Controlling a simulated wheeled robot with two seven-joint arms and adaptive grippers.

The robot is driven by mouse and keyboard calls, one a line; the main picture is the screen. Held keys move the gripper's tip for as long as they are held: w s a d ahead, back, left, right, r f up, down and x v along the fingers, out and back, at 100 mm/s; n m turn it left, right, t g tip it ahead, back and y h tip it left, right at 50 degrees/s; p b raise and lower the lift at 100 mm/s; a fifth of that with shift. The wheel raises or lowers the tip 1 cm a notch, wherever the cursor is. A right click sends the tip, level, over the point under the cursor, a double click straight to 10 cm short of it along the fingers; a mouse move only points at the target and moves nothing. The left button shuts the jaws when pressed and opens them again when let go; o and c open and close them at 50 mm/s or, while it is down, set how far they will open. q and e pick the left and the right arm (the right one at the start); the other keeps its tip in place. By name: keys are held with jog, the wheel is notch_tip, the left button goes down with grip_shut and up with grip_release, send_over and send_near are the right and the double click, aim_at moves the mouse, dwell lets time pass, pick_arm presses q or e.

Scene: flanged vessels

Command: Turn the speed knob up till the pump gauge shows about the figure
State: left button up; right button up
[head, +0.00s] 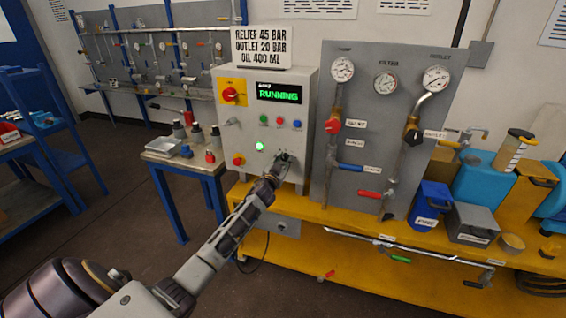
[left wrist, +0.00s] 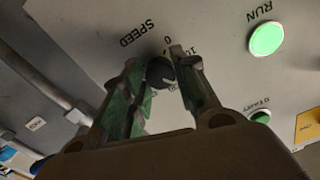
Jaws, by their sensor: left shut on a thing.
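The grey control box (head: 243,131) stands on the yellow bench with a lit display (head: 279,93) reading RUNNING. The black speed knob (left wrist: 160,72) shows in the left wrist view beside the label SPEED and a printed scale. My left gripper (head: 279,165) is at the knob, low on the right of the box. In the left wrist view its fingers (left wrist: 163,80) are shut on the knob from both sides. The pump gauge (head: 342,69) is the left one on the grey panel; its needle is too small to read. My right gripper is not in view.
A sign (head: 264,46) on the box reads RELIEF 45 BAR, OUTLET 20 BAR, OIL 400 ML. A red-handled valve (head: 333,126) and a blue lever (head: 350,168) stick out from the panel to the right.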

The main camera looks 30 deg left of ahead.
pick_arm(q)
jog(key=shift+m, duration=1.4)
jog(key=o, duration=0.8)
jog(key=shift+o, duration=1.1)
jog(key=v, duration=1.2)
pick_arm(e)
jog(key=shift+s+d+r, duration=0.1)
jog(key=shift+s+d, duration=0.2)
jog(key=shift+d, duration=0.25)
